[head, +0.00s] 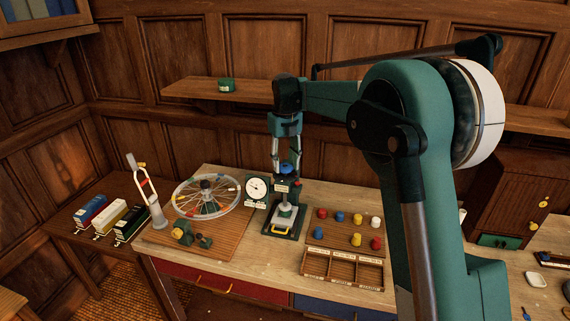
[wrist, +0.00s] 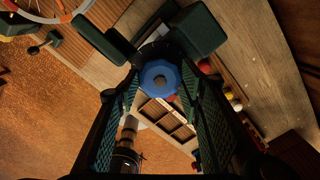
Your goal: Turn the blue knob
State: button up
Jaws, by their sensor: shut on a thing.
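The blue knob (head: 287,168) sits on top of a dark upright press-like device (head: 288,192) on the workbench. In the wrist view the blue knob (wrist: 160,73) is a scalloped disc with a greyish centre, seen from above between the fingers. My gripper (head: 286,163) points down over the device. In the wrist view my gripper (wrist: 160,86) has its green textured pads on either side of the knob, shut on it. Below the knob, a white and green part and a yellow piece show on the device's base.
A dial gauge (head: 257,187) and a spoked wheel (head: 206,194) stand close left of the device. A board with coloured pegs (head: 345,229) and a wooden sorting tray (head: 343,268) lie to its right. A shelf (head: 240,91) runs along the wall behind.

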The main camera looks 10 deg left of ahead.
aim_at(285, 166)
jog(key=shift+m, duration=0.5)
jog(key=o, duration=0.9)
jog(key=shift+r, duration=0.15)
notch_tip(285, 166, up, 12)
jog(key=shift+f, duration=0.15)
dwell(0.4)
